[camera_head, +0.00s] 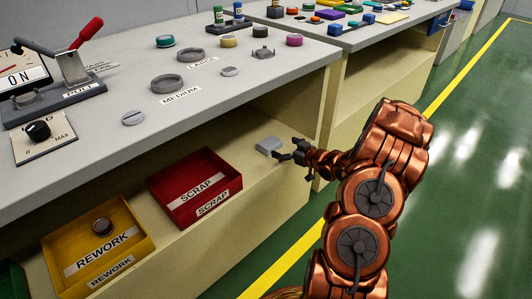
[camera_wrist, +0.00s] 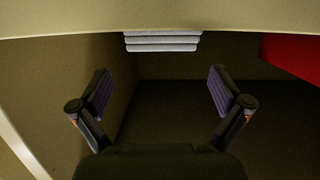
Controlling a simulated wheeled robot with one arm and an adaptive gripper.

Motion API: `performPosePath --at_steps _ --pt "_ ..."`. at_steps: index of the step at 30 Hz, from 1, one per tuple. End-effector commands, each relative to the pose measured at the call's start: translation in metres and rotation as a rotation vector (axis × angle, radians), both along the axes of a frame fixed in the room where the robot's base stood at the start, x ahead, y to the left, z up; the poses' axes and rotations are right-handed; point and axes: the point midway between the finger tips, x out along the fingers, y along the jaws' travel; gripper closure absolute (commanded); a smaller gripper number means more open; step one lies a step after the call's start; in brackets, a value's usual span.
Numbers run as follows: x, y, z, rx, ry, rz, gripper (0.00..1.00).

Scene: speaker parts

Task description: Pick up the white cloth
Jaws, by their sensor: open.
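The white cloth (camera_head: 268,145) is a small, pale grey-white folded block lying on the lower shelf, to the right of the red bin. In the wrist view the cloth (camera_wrist: 162,41) shows as stacked folds at the top centre, against the pale shelf strip. My gripper (camera_head: 287,150) is just to the right of the cloth in the head view, at about shelf height. In the wrist view my gripper (camera_wrist: 160,90) is open and empty, its two pads wide apart. The cloth appears beyond the pads, not between them.
A red SCRAP bin (camera_head: 222,201) and a yellow REWORK bin (camera_head: 146,234) holding a round part sit on the same shelf. The countertop (camera_head: 240,100) overhangs the shelf above my gripper. A red wall (camera_wrist: 292,54) shows at right in the wrist view.

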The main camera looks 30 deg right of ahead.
Motion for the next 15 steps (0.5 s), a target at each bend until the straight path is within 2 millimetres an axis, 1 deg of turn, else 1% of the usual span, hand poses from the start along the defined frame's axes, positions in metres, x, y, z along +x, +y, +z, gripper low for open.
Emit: performPosePath --at_steps 1,3,8,15 --pt "-0.003 -0.001 -0.013 0.015 -0.014 0.005 0.00" --pt "-0.005 0.001 -0.016 0.027 -0.033 0.014 0.00" --pt "0.001 0.006 -0.018 0.037 -0.051 0.028 0.00" --pt "0.020 0.012 -0.020 0.033 -0.050 0.031 0.00"
